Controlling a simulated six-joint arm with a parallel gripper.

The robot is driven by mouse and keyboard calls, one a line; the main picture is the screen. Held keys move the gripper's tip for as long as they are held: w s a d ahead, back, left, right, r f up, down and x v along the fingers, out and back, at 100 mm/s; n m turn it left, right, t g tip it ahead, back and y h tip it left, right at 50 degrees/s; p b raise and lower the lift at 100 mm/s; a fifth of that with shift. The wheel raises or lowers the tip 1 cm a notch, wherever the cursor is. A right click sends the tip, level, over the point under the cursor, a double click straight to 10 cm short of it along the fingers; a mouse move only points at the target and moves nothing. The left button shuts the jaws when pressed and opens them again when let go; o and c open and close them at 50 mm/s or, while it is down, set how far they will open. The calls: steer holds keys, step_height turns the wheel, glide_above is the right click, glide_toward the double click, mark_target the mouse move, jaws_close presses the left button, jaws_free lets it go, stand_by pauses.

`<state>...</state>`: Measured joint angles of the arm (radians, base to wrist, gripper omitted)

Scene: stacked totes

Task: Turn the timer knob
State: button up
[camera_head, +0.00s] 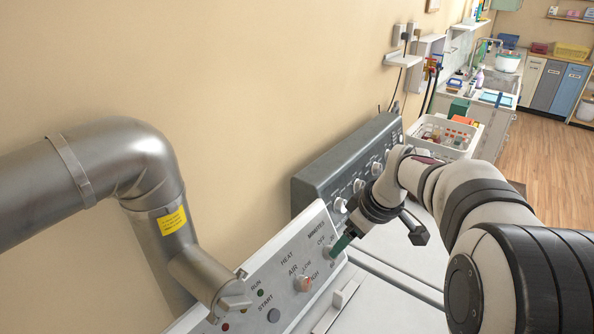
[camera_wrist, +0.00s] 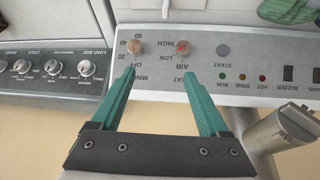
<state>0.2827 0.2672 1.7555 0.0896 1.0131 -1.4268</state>
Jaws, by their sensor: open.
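In the head view, my gripper (camera_head: 341,245) is at the panel's right end and hides most of the timer knob's area. I cannot tell whether a finger touches the knob.
A dark panel with several knobs (camera_head: 345,165) stands beside the light one. A START button (camera_wrist: 223,50) and small lamps are farther along the light panel. A metal pipe (camera_head: 150,190) rises at the left. A white basket (camera_head: 440,135) stands beyond the arm.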

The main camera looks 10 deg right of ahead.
steer(key=w+d+f+n, duration=0.2)
steer(key=w+d, duration=0.1)
steer(key=w, duration=0.2)
steer(key=shift+t, duration=0.4)
steer(key=x, duration=1.5)
steer(key=shift+s+d+f, duration=0.1)
steer(key=shift+d+f, duration=0.05)
steer(key=shift+d, duration=0.15)
jaws_close()
